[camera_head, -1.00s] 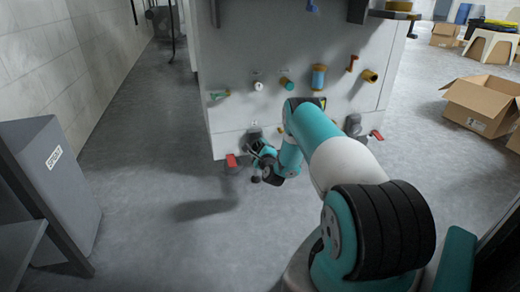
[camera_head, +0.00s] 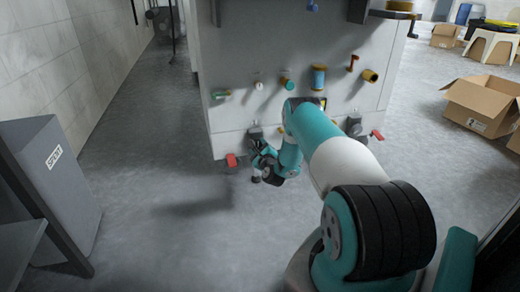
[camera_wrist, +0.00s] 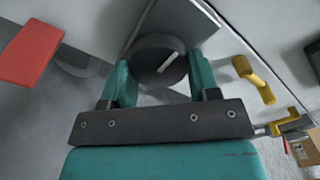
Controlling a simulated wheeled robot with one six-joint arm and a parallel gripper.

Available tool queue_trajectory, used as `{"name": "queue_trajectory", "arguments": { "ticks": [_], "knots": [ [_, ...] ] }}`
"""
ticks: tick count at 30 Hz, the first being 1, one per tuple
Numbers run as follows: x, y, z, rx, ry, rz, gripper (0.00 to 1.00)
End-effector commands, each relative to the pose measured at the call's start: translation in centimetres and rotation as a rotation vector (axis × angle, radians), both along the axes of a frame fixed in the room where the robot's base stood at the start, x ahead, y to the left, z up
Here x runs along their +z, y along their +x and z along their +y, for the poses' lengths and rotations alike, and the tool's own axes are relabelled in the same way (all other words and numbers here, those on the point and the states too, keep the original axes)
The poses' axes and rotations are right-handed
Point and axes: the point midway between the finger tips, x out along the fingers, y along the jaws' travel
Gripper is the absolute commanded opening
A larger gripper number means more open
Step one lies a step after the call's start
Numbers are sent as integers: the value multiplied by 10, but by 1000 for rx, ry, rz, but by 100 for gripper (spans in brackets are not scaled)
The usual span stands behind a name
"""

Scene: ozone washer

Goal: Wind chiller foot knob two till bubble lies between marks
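A dark round knob (camera_wrist: 148,75) with a white line across its face sits low on the grey cabinet (camera_head: 228,130). In the wrist view my gripper (camera_wrist: 161,78) has one teal finger on each side of the knob, and both fingers appear to touch its rim. The white line lies at a slant between the fingers. In the head view my gripper (camera_head: 264,165) is at the cabinet's lower front edge, and the knob there is mostly hidden by it. I cannot make out a level bubble or marks in either view.
A red tab (camera_wrist: 33,50) is beside the knob, and a yellow handle (camera_wrist: 254,80) is on its other side. Several coloured fittings line the cabinet front above my gripper. A grey bin (camera_head: 60,180) stands left, cardboard boxes (camera_head: 480,105) right. The floor between bin and cabinet is clear.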

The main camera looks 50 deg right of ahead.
Motion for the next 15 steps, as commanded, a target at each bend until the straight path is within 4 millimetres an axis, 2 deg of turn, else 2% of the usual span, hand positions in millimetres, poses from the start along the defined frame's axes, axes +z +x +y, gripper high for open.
{"name": "queue_trajectory", "arguments": {
  "ticks": [1, 3, 15],
  "knots": [
    [-2, -4, -3, -9, -1, 5, 65],
    [-2, -3, -2, -7, -1, 4, 81],
    [-1, -3, 2, 0, 1, 3, 81]
  ]
}}
